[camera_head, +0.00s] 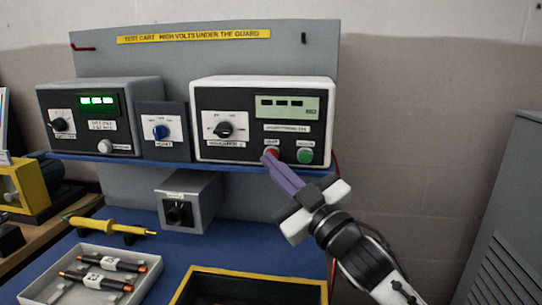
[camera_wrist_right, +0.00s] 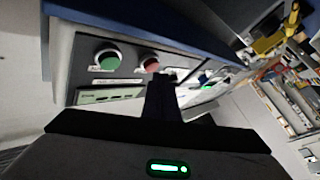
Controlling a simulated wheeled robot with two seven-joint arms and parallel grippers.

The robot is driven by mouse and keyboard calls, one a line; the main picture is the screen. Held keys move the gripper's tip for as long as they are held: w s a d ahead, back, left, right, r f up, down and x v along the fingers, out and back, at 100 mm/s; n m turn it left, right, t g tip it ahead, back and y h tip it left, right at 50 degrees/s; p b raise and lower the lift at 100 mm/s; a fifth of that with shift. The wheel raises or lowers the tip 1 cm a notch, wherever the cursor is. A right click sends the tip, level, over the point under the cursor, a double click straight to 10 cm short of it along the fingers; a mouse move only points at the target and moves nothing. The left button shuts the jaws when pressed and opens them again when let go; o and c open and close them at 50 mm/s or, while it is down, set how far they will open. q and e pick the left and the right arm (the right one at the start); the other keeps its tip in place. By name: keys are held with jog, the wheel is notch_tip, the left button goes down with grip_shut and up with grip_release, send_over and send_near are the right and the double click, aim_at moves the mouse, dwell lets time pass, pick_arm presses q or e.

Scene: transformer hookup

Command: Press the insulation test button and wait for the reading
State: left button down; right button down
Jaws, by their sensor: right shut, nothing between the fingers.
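The white insulation tester (camera_head: 262,120) stands on the blue shelf, with a black dial, a display (camera_head: 287,106) showing dashes, a red button (camera_head: 271,153) and a green button (camera_head: 305,156). My right gripper (camera_head: 268,160) is shut and empty, its fingertips at the red button and partly covering it. I cannot tell whether they press it. In the right wrist view, the green button (camera_wrist_right: 108,59) and red button (camera_wrist_right: 151,63) show beyond the dark fingers (camera_wrist_right: 160,90), whose tips are close to the red one. My left gripper is not in view.
A grey instrument (camera_head: 100,115) with a lit green display and a blue-knob switch box (camera_head: 162,130) stand to the left. A grey cabinet (camera_head: 510,220) stands right.

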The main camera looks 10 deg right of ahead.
jog(key=shift+w+d, duration=0.15)
jog(key=shift+w, duration=0.25)
dwell(0.5)
jog(key=shift+s, duration=0.1)
jog(key=shift+s+a+p, duration=0.3)
jog(key=shift+s+p, duration=0.05)
jog(key=shift+s, duration=0.35)
jog(key=s+a, duration=0.2)
jog(key=s, duration=0.3)
jog(key=shift+s+a+p, duration=0.2)
jog(key=shift+s+p, duration=0.1)
jog(key=shift+p, duration=0.1)
dwell(0.6)
